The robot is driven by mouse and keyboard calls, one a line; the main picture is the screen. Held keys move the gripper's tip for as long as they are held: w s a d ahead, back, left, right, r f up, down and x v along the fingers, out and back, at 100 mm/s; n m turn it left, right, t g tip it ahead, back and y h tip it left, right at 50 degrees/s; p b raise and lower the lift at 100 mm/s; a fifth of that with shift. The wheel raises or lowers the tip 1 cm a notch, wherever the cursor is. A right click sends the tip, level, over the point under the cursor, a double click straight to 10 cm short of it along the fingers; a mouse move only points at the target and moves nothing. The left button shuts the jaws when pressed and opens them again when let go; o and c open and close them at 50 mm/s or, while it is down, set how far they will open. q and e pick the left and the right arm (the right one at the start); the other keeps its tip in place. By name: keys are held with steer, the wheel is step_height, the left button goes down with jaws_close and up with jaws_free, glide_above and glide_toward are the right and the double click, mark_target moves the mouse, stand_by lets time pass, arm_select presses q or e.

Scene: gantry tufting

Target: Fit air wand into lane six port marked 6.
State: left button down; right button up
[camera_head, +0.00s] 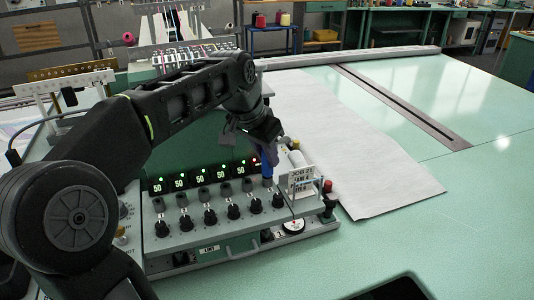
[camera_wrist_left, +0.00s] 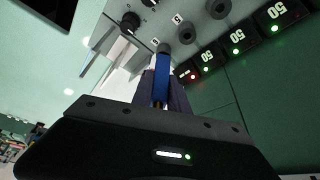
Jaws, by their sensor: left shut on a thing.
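The air wand (camera_head: 267,166) is a blue stick, held roughly upright over the right end of the grey lane panel (camera_head: 215,222). My left gripper (camera_head: 262,140) is shut on the wand. In the left wrist view the blue wand (camera_wrist_left: 161,84) runs between the fingers (camera_wrist_left: 163,92) to a grey collar-like piece at the last port position (camera_wrist_left: 165,48). The tip meets or lines up with that port; I cannot tell how deep it sits. The port's number is hard to read. Other dark ports (camera_head: 203,191) stand in a row to the left. My right gripper is not in view.
Several lit displays (camera_head: 180,182) reading 50 stand behind the ports; the last display (camera_wrist_left: 188,75) shows red. Black knobs (camera_head: 234,212) line the panel front. A small white label plate (camera_head: 301,180) and a red button (camera_head: 327,186) are to the right. White cloth (camera_head: 340,150) covers the table beyond.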

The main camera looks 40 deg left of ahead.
arm_select(q)
steer(key=shift+f, duration=0.15)
steer(key=c, duration=1.2)
jaws_free()
steer(key=v, duration=0.7)
steer(key=shift+r, duration=0.4)
steer(key=shift+s, duration=0.1)
